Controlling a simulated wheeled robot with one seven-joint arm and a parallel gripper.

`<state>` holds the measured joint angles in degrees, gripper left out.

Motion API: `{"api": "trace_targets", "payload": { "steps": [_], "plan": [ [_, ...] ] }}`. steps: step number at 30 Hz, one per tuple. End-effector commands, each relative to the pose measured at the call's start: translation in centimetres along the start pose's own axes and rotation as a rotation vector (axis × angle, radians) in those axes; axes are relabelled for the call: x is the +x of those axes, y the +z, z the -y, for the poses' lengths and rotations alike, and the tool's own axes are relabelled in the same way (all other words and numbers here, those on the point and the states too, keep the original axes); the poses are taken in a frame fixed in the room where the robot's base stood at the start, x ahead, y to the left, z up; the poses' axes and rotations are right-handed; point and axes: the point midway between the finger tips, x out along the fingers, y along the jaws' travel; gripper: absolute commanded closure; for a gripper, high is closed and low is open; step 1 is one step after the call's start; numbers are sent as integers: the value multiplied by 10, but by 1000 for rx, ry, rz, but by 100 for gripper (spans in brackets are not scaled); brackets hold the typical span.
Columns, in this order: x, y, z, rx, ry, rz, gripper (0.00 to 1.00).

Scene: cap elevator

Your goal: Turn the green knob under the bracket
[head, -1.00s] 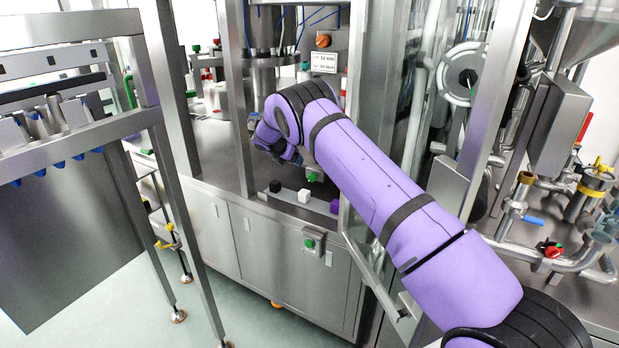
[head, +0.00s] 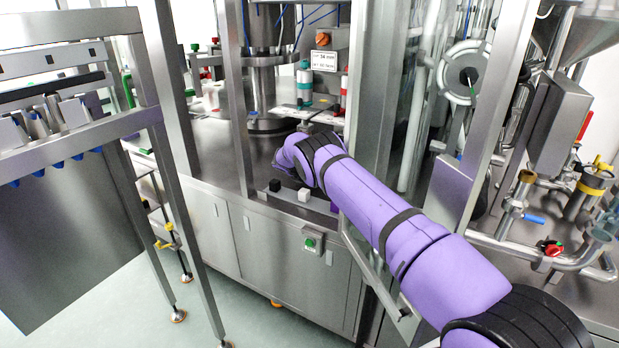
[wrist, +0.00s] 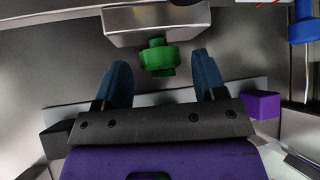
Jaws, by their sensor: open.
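The green knob (wrist: 159,58) hangs below a metal bracket (wrist: 158,23) at the upper middle of the wrist view. My gripper (wrist: 161,64) is open, with its two blue fingers apart. In that view one finger shows to the left of the knob and the other to the right, with gaps on both sides. I cannot tell how far along the knob the fingertips reach. In the head view my purple arm reaches to the machine's counter and hides the knob, and the fingers cannot be made out.
A black block (head: 275,185) and a white block (head: 304,195) sit on a strip at the counter's front edge. A purple block (wrist: 261,105) is right of my gripper in the wrist view. Steel frame posts (head: 238,100) stand close by. A green button box (head: 312,241) is on the cabinet front.

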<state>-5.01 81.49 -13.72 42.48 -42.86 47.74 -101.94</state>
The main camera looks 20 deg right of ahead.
Motion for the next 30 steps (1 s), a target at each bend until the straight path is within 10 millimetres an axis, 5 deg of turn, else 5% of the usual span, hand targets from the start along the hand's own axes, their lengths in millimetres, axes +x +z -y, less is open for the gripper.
{"api": "trace_targets", "payload": {
  "steps": [13,20,30],
  "plan": [
    [9,0,0,0,1,0,36],
    [9,0,0,0,0,0,85],
    [8,1,1,28,27,0,85]
  ]
}}
